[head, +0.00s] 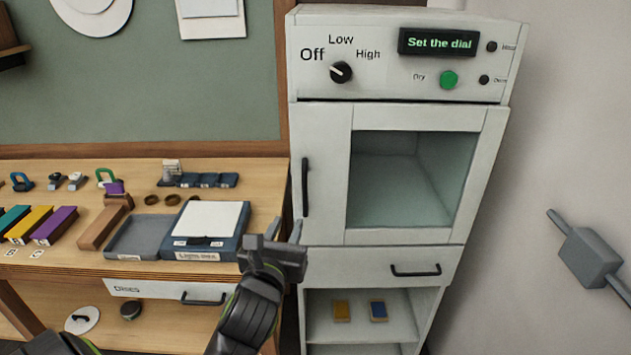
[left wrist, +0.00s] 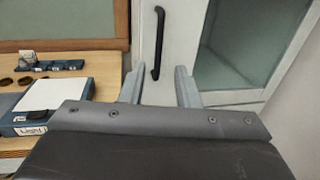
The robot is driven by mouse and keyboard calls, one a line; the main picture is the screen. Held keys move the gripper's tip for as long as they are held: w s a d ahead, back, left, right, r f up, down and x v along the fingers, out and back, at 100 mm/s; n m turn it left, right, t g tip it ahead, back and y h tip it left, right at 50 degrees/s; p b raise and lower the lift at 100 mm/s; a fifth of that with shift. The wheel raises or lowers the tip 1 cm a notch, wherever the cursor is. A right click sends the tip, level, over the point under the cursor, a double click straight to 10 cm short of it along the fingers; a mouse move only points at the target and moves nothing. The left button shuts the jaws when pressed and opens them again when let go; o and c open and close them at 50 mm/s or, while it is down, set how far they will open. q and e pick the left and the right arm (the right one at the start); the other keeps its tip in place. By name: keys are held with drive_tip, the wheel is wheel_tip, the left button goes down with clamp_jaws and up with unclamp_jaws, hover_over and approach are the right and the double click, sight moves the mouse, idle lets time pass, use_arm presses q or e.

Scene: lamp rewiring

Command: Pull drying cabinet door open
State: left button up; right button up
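The white drying cabinet (head: 322,225) stands at the right of the head view. Its door (head: 330,150) has a window and looks shut. A black vertical door handle (head: 305,187) is on the door's left side. In the left wrist view the handle (left wrist: 158,43) is ahead of the fingers, between them and apart from them. My left gripper (head: 286,232) is open and empty, in front of the cabinet's left edge, below the handle. My right gripper is not in view.
A wooden workbench (head: 150,270) with a light box (head: 205,225), a grey tray (head: 140,237) and coloured blocks (head: 54,226) is on the left. The cabinet's lower drawer (head: 375,268) is shut, above an open shelf. A grey box on a rod (head: 590,257) is at the right.

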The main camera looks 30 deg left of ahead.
sight(304, 186)
use_arm(q)
drive_tip(key=p+x, duration=0.2)
drive_tip(key=x, duration=1.2)
drive_tip(key=shift+w+a+p, duration=0.15)
drive_tip(key=shift+w+p, duration=0.15)
drive_tip(key=shift+p, duration=0.1)
drive_tip(key=shift+w+a, duration=0.25)
drive_tip(key=shift+w, duration=0.35)
drive_tip(key=shift+f, duration=0.1)
clamp_jaws()
